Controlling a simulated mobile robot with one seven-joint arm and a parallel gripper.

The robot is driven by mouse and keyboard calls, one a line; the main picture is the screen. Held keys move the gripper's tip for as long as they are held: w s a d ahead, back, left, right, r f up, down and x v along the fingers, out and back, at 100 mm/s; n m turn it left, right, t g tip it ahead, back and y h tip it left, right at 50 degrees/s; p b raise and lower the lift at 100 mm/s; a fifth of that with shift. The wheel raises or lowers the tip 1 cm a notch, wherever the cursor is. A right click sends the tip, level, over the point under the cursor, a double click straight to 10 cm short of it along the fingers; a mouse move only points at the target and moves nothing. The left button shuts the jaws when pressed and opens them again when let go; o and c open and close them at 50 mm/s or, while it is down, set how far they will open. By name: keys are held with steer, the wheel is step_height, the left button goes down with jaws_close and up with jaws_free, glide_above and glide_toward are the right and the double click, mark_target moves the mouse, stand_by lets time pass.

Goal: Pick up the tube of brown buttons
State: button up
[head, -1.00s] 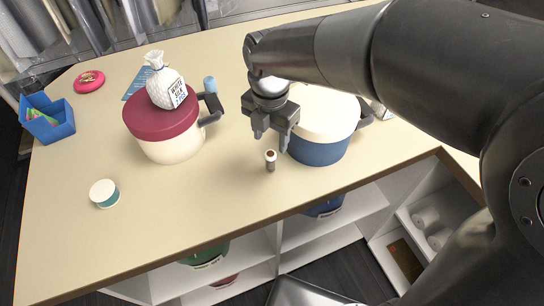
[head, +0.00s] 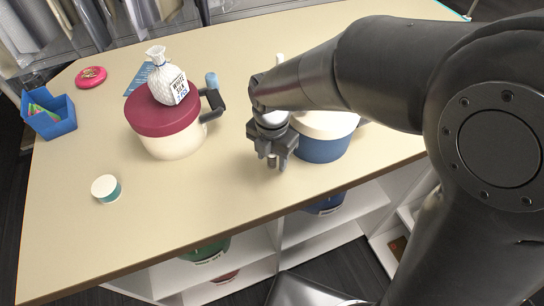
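My gripper (head: 273,160) points down near the front of the table, just left of the blue pot with a cream lid (head: 322,147). Its fingers are where the small tube with a brown top stood a second ago. The tube is now almost wholly hidden by the fingers, so I cannot make out its shape. I cannot tell whether the fingers touch it or are closed on it.
A cream pot with a dark red lid (head: 150,123) stands left, with a white bag (head: 168,84) on it. A small white-and-teal tub (head: 106,188), a blue bin (head: 48,117) and a pink ring-shaped thing (head: 91,76) are farther left. The front tabletop is mostly clear.

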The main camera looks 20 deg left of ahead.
steer(key=c, duration=1)
steer(key=shift+o, duration=0.2)
